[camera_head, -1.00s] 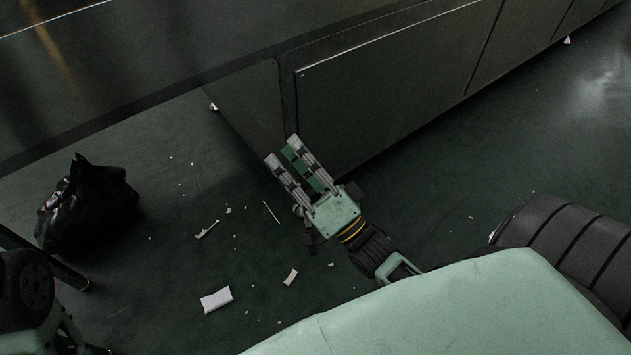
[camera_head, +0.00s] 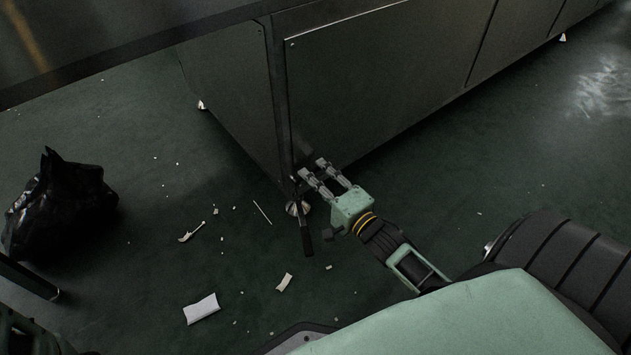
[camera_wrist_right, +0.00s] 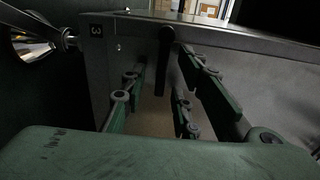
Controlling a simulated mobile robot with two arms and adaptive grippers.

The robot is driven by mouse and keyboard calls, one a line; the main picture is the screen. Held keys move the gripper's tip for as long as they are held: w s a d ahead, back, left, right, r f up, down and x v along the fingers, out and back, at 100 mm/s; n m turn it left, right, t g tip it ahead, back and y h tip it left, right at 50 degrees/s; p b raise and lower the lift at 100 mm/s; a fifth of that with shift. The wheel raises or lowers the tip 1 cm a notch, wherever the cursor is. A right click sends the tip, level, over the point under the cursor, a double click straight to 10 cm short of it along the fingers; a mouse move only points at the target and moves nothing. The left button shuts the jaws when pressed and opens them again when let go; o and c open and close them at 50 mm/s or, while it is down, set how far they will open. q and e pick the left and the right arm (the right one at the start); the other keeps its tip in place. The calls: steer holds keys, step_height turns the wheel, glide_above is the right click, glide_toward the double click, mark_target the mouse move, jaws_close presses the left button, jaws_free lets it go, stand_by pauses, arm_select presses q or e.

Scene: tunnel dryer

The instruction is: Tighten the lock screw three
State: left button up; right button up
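In the right wrist view a plate marked "3" (camera_wrist_right: 96,29) stands beside the black lever (camera_wrist_right: 165,65). My right gripper (camera_head: 314,168) reaches in low at that corner. Its fingers (camera_wrist_right: 158,98) are spread apart. In the wrist view the lever shows in the gap between them, with no visible grip on it. Whether a finger touches it I cannot tell. My left gripper is not in view.
The dark metal cabinet (camera_head: 390,80) fills the back, with its lower edge close to my right gripper. A black bag (camera_head: 60,207) stands on the floor at the left. White scraps (camera_head: 201,308) lie on the green floor.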

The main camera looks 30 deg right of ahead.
steer(key=shift+w, duration=0.35)
jaws_close()
stand_by(0.4)
